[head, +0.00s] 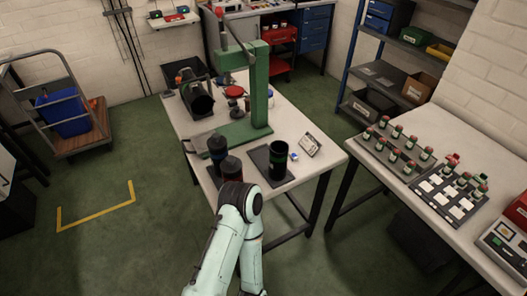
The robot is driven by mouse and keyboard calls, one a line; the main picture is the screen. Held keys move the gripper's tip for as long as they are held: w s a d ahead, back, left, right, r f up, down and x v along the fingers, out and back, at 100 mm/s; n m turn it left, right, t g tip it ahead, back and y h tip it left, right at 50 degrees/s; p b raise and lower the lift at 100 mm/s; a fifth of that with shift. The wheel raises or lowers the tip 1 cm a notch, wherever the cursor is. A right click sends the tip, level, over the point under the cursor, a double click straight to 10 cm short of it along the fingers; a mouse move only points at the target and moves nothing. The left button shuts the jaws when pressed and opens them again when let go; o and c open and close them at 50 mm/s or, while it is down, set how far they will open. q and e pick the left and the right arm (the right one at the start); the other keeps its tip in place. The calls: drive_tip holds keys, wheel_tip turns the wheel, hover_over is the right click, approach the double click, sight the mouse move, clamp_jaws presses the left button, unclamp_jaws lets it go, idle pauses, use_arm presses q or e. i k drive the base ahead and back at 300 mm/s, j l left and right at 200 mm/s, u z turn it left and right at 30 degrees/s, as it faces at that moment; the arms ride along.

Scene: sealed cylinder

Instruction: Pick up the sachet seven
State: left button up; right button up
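A small white item with blue on it (294,156) lies on the white workbench (325,160), just right of an upright black cylinder (278,160). It may be a sachet, but no number on it can be read. A pale, label-like object (310,145) lies to its right. The cylinder stands on a dark mat (262,156). One of my pale green arms rises from the bottom middle and bends at the bench's front edge. Neither gripper can be made out, and nothing is seen held.
Two dark upright containers (218,150) stand at the bench's front left. A green press frame (259,85) stands behind them. The right table holds several red-capped bottles (396,131) and a tray of white squares (448,195). A cart (72,140) stands far left; green floor is open left of the bench.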

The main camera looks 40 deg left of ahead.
sight(294, 157)
drive_tip(key=i+l+u, duration=0.1)
drive_tip(key=u, duration=0.35)
drive_tip(key=i+l+u, duration=0.2)
drive_tip(key=u, duration=0.25)
drive_tip(key=i+l+u, duration=0.25)
drive_tip(key=u, duration=0.2)
